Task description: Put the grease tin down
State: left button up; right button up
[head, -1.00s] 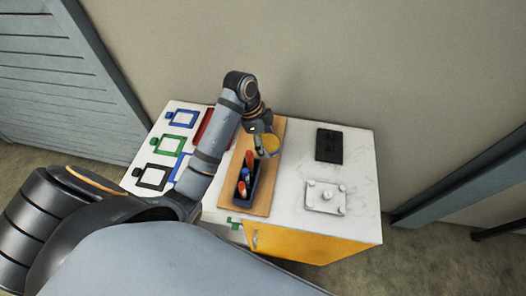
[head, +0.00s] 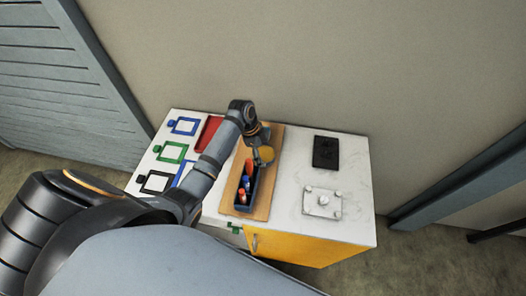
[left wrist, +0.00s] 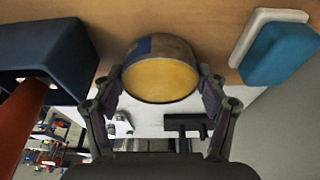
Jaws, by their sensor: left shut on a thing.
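The grease tin (head: 266,154), round with a yellow face, is at the far part of the wooden board, beyond the dark blue bin. In the left wrist view the tin (left wrist: 160,76) shows its yellow round face and a dark blue and tan side. My left gripper (head: 258,148) is shut on it, with one finger on each side, as the left wrist view (left wrist: 162,92) shows. Whether the tin touches the board cannot be told. My right gripper is not in view.
The wooden board (head: 268,187) carries the dark blue bin (head: 239,205) with red and blue handled tools. A black plate (head: 325,152) and a white fixture (head: 322,202) lie at right. Green (head: 172,152) and black (head: 155,182) frames lie at left. White tabletop is clear between board and plate.

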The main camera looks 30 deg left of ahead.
pick_arm(q)
jog(key=o, duration=1.2)
jog(key=shift+f, duration=0.1)
jog(key=shift+c, duration=0.2)
jog(key=b+v, duration=0.3)
jog(key=v, duration=0.9)
